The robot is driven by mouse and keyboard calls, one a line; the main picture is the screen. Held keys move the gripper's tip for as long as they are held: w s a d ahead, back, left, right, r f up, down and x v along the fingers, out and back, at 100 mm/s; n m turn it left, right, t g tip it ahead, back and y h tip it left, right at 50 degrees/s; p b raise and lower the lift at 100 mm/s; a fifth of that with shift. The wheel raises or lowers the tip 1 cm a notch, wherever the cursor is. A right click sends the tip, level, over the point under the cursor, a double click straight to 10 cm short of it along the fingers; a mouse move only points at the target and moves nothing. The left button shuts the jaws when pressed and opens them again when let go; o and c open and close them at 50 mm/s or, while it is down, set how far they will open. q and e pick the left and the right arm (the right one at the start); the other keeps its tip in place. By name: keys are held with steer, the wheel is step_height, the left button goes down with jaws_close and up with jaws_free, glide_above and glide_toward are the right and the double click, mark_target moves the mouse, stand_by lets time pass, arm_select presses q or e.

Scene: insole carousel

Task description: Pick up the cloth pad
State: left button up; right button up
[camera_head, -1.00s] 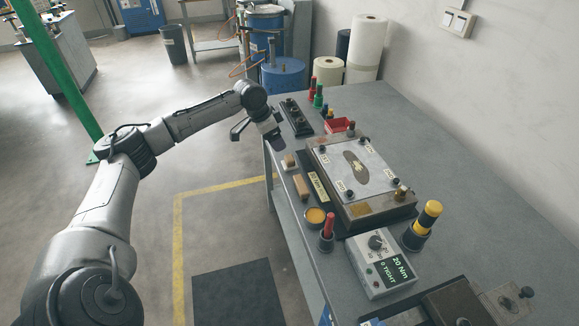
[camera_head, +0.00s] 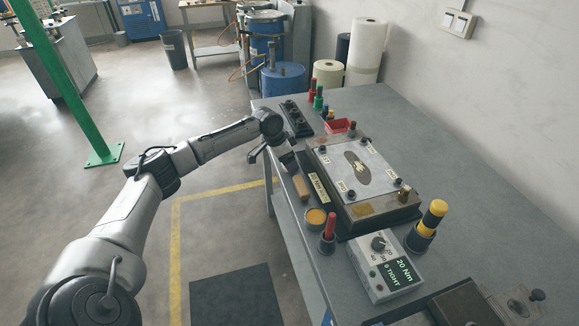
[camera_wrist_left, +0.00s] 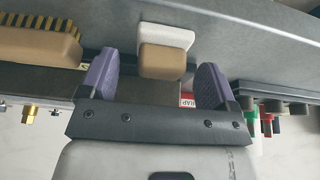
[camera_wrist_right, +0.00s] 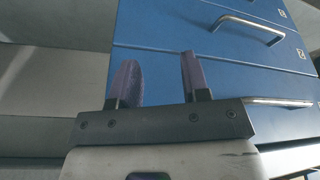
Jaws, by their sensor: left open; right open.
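The cloth pad (camera_wrist_left: 167,38), a white pad with a tan block on it, lies on the grey bench in the left wrist view. It sits between and just beyond the fingertips of my left gripper (camera_wrist_left: 158,72), which is open and empty. In the head view my left gripper (camera_head: 288,160) is low over the bench's left edge and hides the pad. My right gripper (camera_wrist_right: 157,72) is open and empty in the right wrist view, in front of blue drawers (camera_wrist_right: 215,45); it is not in the head view.
A wooden brush (camera_wrist_left: 40,42) lies beside the pad; it also shows in the head view (camera_head: 302,188). A metal plate fixture (camera_head: 375,170) stands to the right. A round orange-topped tin (camera_head: 316,217), a red-handled tool (camera_head: 329,232) and a torque box (camera_head: 384,262) stand nearer.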

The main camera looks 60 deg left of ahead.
arm_select(q)
steer(key=shift+w+d+f, duration=0.1)
steer(key=shift+w+f, duration=0.1)
steer(key=shift+f, duration=0.4)
steer(key=shift+c, duration=0.8)
steer(key=shift+r, duration=0.1)
steer(key=c, duration=0.9)
steer(key=shift+o, duration=0.2)
